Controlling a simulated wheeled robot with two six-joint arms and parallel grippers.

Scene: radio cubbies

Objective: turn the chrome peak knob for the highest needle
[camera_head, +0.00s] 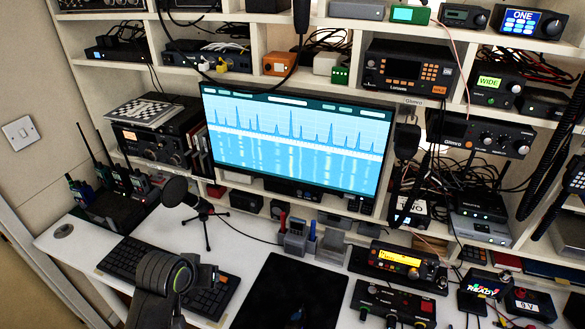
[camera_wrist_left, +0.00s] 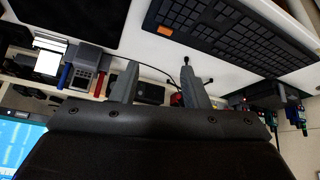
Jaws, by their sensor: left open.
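My left gripper (camera_head: 190,275) is at the lower left in the head view, above the desk by the keyboard. In the left wrist view its two grey fingers (camera_wrist_left: 157,84) stand apart with nothing held between them. I cannot pick out a chrome peak knob or a meter needle for sure. A black box with several small knobs (camera_head: 390,304) lies at the front right of the desk. A radio with a yellow display (camera_head: 400,260) stands behind it. My left gripper is far from these. My right gripper is not seen.
A monitor (camera_head: 297,138) with a blue spectrum plot stands in the cubbies. A microphone on a tripod (camera_head: 190,200) stands behind the keyboard (camera_head: 128,262). A black mat (camera_head: 290,292) covers the front middle. Black coiled cords (camera_head: 552,150) hang at the right.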

